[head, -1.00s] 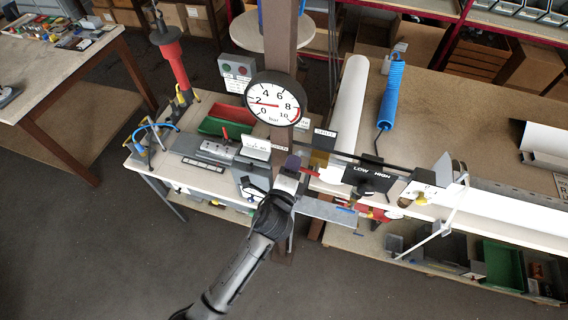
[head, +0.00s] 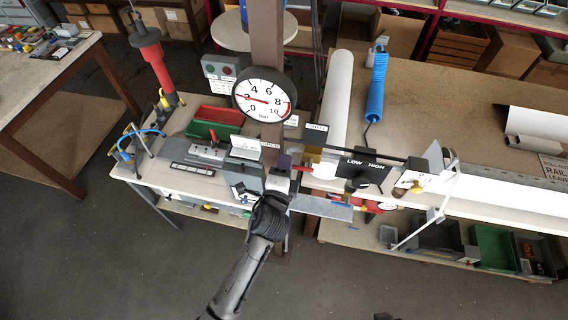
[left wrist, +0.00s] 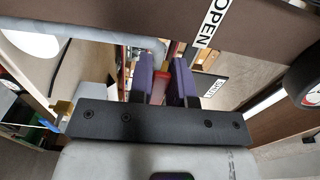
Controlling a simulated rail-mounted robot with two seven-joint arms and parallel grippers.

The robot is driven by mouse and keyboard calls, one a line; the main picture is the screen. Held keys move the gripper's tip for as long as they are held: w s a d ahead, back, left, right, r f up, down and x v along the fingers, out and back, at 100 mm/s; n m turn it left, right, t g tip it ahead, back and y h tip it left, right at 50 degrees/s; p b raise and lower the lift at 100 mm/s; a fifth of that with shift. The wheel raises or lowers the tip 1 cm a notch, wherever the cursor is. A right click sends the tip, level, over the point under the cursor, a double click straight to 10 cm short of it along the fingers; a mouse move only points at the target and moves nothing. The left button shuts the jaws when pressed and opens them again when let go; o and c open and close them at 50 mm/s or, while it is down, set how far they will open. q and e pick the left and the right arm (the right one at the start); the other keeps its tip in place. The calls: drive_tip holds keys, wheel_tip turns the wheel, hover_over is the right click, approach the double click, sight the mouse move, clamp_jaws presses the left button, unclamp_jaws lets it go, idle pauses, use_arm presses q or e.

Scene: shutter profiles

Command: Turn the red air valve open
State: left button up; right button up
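The red air valve lever (head: 299,168) shows just right of my left gripper, beside the brown post. My left gripper (head: 284,163) has purple fingertips and is at the valve, in front of the post. In the left wrist view, a red piece (left wrist: 162,82) lies in the narrow gap between the two purple fingers (left wrist: 164,80). I cannot tell whether both fingers press on it. An OPEN label (left wrist: 211,22) is on the post and a SHUT label (left wrist: 214,87) is farther right. The valve body is mostly hidden.
A round pressure gauge (head: 263,95) is on the post (head: 267,35), its needle near 2. A black LOW/HIGH plate (head: 364,167) stands right of the valve. Workbenches with red and green bins (head: 214,130) and a white tube (head: 337,100) surround the post.

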use_arm(q)
drive_tip(key=o, duration=0.4)
drive_tip(key=s, duration=0.4)
drive_tip(key=s+a+b, duration=0.1)
drive_tip(key=s, duration=0.4)
drive_tip(key=s+a, duration=0.1)
drive_tip(key=s, duration=0.3)
drive_tip(key=shift+s+a+b, duration=0.25)
drive_tip(key=shift+s+b, duration=0.05)
drive_tip(key=shift+b, duration=0.1)
